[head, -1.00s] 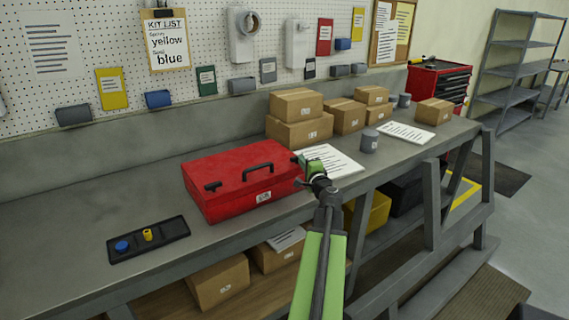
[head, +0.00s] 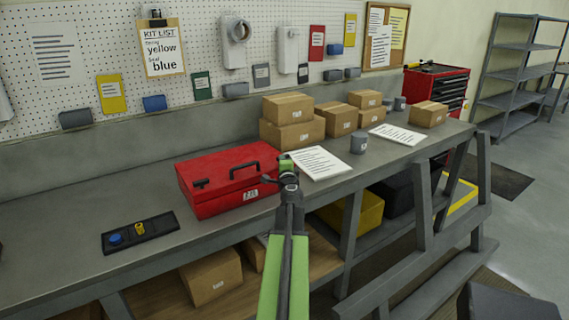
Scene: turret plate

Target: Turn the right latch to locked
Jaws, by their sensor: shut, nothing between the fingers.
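A red toolbox (head: 205,205) with a black handle (head: 243,170) on its lid stands on the grey workbench (head: 85,190). Its left latch (head: 201,184) shows as a dark piece near the front left of the lid. The right latch is not clearly seen; my gripper and arm cover the toolbox's right end. My gripper (head: 286,161) is green and dark, at the right end of the toolbox, and looks shut with nothing held. I cannot tell whether it touches the toolbox.
A black tray (head: 162,230) with a blue knob (head: 116,239) and a yellow knob (head: 139,228) lies front left. A white sheet (head: 318,164) lies right of the toolbox. Cardboard boxes (head: 291,132) and a grey cup (head: 358,143) stand further back.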

